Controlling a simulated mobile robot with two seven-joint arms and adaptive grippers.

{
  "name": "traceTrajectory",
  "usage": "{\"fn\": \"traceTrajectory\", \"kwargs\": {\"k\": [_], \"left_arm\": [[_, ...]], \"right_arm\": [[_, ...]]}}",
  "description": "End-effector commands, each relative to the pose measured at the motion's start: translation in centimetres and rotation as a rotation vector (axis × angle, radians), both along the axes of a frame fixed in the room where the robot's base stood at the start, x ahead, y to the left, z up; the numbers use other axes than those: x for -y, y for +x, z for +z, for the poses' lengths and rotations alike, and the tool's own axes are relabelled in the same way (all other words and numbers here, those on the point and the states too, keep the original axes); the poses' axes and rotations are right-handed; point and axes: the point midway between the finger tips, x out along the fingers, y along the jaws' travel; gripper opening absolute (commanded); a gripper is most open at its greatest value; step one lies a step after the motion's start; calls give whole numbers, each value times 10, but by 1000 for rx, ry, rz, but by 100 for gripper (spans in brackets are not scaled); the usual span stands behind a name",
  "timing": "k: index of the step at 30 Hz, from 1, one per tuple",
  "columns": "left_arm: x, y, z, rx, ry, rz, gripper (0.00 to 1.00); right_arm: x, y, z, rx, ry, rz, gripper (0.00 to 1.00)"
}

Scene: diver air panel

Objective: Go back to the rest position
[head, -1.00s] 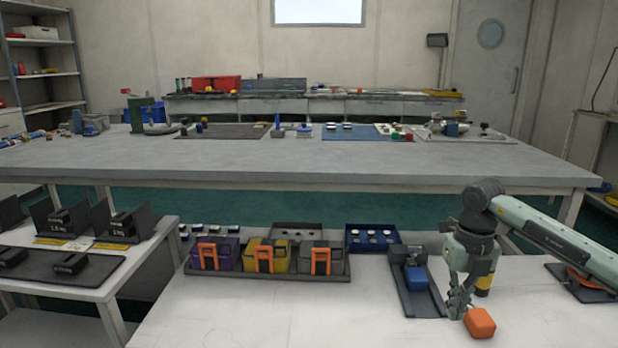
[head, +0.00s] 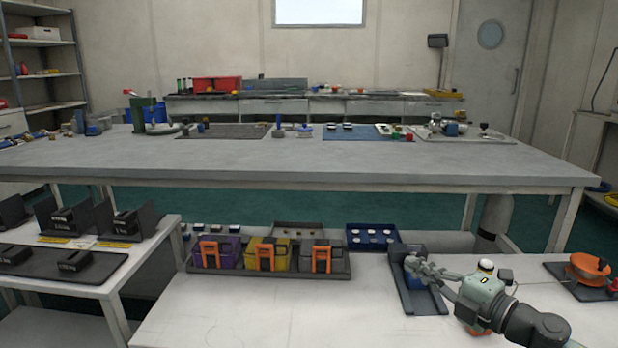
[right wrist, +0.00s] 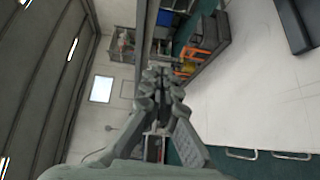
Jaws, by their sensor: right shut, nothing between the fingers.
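My right gripper (head: 414,264) points left in the head view, shut and empty. It is over a dark stand with a blue part (head: 413,281) on the white table (head: 350,315) and covers some of it. In the right wrist view the shut fingers (right wrist: 158,76) show with nothing between them. An orange block (head: 477,331) is mostly hidden behind my right wrist; only a sliver shows. My left gripper is not in view.
A dark tray (head: 268,275) holds purple, yellow and grey boxes with orange handles. A blue tray (head: 372,240) lies behind it. A white-topped item (head: 486,265) stands behind my wrist. An orange reel (head: 588,268) is at the right. The table's front middle is clear.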

Motion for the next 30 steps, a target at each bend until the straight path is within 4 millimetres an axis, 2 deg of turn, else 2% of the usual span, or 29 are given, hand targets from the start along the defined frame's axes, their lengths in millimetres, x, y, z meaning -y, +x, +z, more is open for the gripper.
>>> {"fn": "traceTrajectory", "kwargs": {"k": [3, 6, 9, 12, 18, 25, 26, 30], "left_arm": [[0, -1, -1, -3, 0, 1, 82], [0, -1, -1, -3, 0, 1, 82], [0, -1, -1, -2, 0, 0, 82], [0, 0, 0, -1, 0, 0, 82], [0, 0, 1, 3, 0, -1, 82], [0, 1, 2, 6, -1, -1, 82], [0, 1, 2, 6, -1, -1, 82], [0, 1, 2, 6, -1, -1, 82]], "right_arm": [[74, -6, -24, -81, 162, -344, 0], [139, -27, -59, -190, 233, -626, 0], [190, -63, -98, -313, 253, -863, 0], [224, -102, -130, -429, 244, -1038, 0], [261, -170, -171, -610, 192, -1267, 0], [283, -241, -199, -787, 114, -1444, 0], [284, -250, -202, -810, 103, -1464, 0], [257, -264, -229, -884, 210, -1477, 0]]}}
